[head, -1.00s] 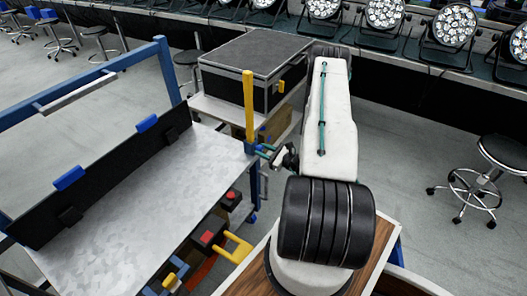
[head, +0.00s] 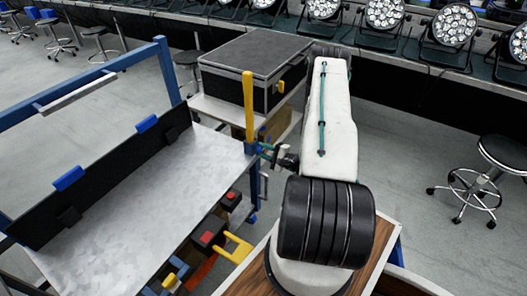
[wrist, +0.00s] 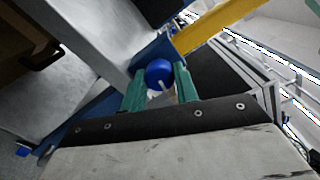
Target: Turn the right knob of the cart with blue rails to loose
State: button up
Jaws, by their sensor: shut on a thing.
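The cart with blue rails (head: 165,65) stands at the left in the head view, with a grey metal top (head: 150,185). Its right knob is a round blue knob (wrist: 159,72) with a white mark, seen in the wrist view at the corner beside the foot of a yellow post (wrist: 208,30). My gripper (wrist: 160,82) has its green fingers on both sides of the knob and is shut on it. In the head view my gripper (head: 263,149) reaches the cart corner below the yellow post (head: 248,105); the knob is mostly hidden there.
A black case (head: 250,70) stands on a shelf just behind the corner. Red buttons (head: 207,237) and a yellow handle (head: 236,248) sit below the cart's right edge. A stool (head: 500,150) stands at the right, with open floor left of it.

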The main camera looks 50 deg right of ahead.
jog(key=n, duration=0.4)
jog(key=shift+n, duration=0.3)
jog(key=n, duration=0.3)
jog(key=shift+n, duration=0.3)
jog(key=n, duration=0.8)
jog(key=shift+a+n, duration=0.1)
jog(key=shift+n, duration=0.2)
jog(key=o, duration=1)
jog(key=shift+s, duration=0.15)
jog(key=s, duration=0.3)
jog(key=s+d, duration=0.1)
jog(key=s, duration=0.3)
jog(key=shift+s+d, duration=0.2)
jog(key=shift+s, duration=0.05)
